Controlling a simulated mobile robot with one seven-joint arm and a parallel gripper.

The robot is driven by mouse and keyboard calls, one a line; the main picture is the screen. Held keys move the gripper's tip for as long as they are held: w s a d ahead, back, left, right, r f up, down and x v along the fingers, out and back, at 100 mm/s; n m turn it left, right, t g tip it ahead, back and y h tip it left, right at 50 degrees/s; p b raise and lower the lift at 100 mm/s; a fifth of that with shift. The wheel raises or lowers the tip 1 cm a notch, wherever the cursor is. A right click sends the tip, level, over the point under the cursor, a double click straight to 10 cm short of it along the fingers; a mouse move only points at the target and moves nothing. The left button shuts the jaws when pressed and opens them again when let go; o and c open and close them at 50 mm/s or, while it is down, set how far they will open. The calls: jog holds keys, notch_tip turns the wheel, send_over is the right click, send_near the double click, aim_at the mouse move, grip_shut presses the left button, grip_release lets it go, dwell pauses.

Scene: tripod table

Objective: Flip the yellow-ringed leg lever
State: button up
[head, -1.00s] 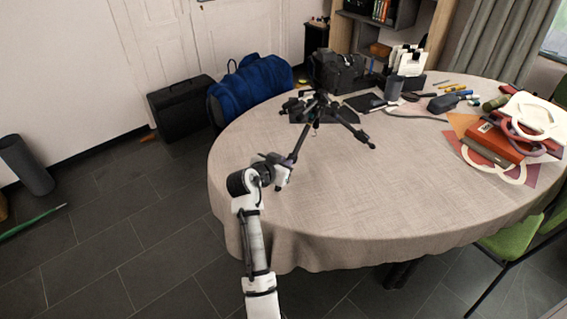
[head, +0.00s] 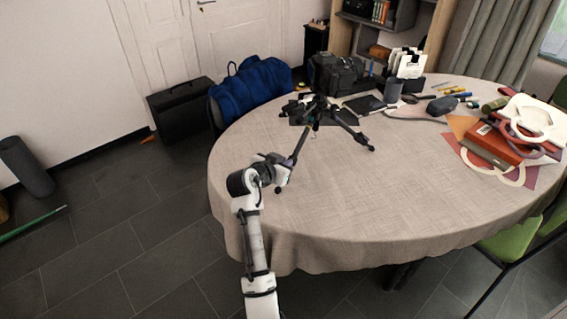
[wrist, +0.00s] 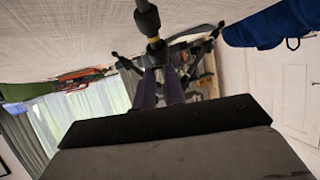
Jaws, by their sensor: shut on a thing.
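One leg reaches toward my arm, to my gripper (head: 284,165) near the table's left edge. In the wrist view this dark leg (wrist: 147,18) comes down from the top edge and carries a yellow ring (wrist: 153,40). My gripper's two purple-grey fingers (wrist: 159,78) are closed in on the leg right by the ring. The lever is too small and covered to make out, so I cannot tell which way it points.
Red books (head: 495,142) lie at the right. A blue bag (head: 250,88) stands beyond the table's left edge.

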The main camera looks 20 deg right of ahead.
jog(key=shift+o, duration=0.2)
jog(key=shift+r, duration=0.3)
jog(key=shift+w+d+r, duration=0.1)
jog(key=shift+r, duration=0.05)
jog(key=shift+c, duration=0.2)
jog(key=shift+d+r+p, duration=0.15)
jog(key=shift+r+p, duration=0.15)
jog(key=shift+p, duration=0.05)
grip_shut()
jog(key=shift+w+d+r, duration=0.4)
jog(key=shift+d, duration=0.05)
dwell(0.4)
jog(key=shift+o, duration=0.2)
grip_release()
jog(key=shift+o, duration=0.8)
